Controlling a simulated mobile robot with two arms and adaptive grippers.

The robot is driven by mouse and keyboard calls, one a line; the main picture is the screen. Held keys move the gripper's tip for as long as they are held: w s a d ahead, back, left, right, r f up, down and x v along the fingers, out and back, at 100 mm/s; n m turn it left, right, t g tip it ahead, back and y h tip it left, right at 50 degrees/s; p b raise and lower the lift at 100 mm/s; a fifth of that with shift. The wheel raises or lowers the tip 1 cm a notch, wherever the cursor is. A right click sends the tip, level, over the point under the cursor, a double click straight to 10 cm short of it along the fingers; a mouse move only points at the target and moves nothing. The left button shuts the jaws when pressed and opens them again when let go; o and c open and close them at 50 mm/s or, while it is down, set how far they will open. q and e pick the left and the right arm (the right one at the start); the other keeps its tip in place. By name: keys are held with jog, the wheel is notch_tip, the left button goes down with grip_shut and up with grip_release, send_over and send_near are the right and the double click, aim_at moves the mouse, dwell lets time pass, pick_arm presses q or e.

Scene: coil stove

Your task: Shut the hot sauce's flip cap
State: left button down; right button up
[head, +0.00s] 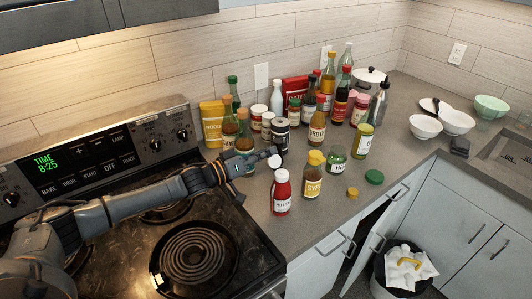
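The hot sauce (281,196) is a red bottle with a white label, standing upright on the counter just right of the stove. Nothing is visibly held. My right gripper is out of view.
A syrup bottle (312,176) with a yellow cap and a green-lidded jar (336,160) stand to the right. A loose green lid (374,177) and yellow cap (352,192) lie nearby. Several bottles crowd behind. A coil burner (193,257) is below my arm.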

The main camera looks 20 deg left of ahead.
pick_arm(q)
jog(key=shift+s+m, duration=0.1)
jog(key=shift+m, duration=0.3)
jog(key=m, duration=0.1)
jog(key=d+m, duration=0.1)
jog(key=shift+s+r+m+p, duration=0.25)
jog(key=shift+r+m+p, duration=0.05)
jog(key=shift+r+p, duration=0.1)
jog(key=shift+s+d+r+m, duration=0.2)
jog(key=shift+d+m, duration=0.15)
jog(key=shift+m, duration=0.55)
jog(key=shift+s+d+r+m, duration=0.1)
jog(key=shift+s+d+m, duration=0.2)
jog(key=shift+m, duration=0.6)
